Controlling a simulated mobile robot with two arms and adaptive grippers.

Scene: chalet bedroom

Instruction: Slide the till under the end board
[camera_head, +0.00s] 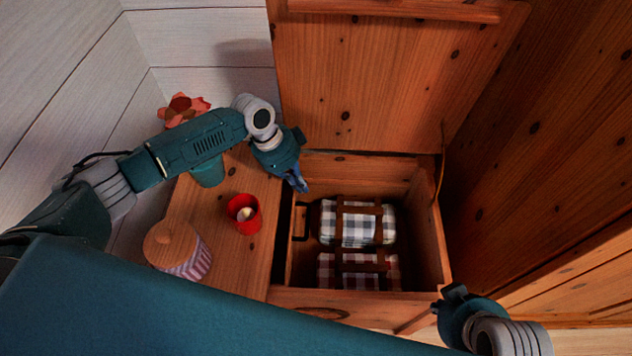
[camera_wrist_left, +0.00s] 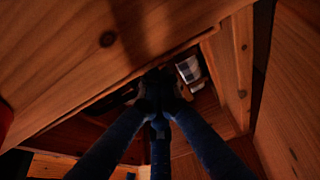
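An open wooden chest (camera_head: 436,255) holds two plaid rolls, one grey (camera_head: 357,231) and one reddish (camera_head: 330,272), with brown straps. A flat wooden end board (camera_head: 221,258) lies at the chest's left end. I cannot clearly make out the till; the space beside the end board is dark. My left gripper (camera_head: 300,187) points down into the chest's back left corner, beside the end board. In the left wrist view its fingers (camera_wrist_left: 160,98) come close together in shadow; whether they hold anything is hidden. My right gripper (camera_head: 449,299) is outside the chest's front right corner, its fingers unclear.
The raised lid (camera_head: 370,90) is behind; a wooden wall (camera_head: 545,150) rises at right.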

